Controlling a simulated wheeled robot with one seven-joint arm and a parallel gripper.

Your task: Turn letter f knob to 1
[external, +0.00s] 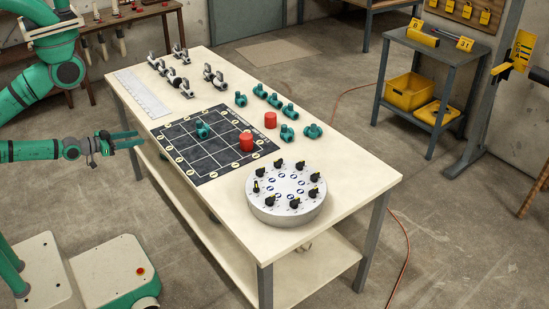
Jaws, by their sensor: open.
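A round grey panel (287,212) sits at the near right end of the pale table. Several black knobs, each with a yellow mark, stand in a ring around its top, with small blue and white round marks inside the ring. The letters and numbers are too small to read, so I cannot tell which knob is f or how it is set. My gripper (139,141) is open and empty beside the table's left edge, level with the dark grid board and well apart from the panel.
A dark grid board (175,155) lies mid-table with a teal fitting (202,130) and a red cylinder (247,141) on it. Another red cylinder (270,120) and teal fittings (287,133) stand beyond it. Grey valve-like parts (180,52) and a white strip (143,92) are at the far end.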

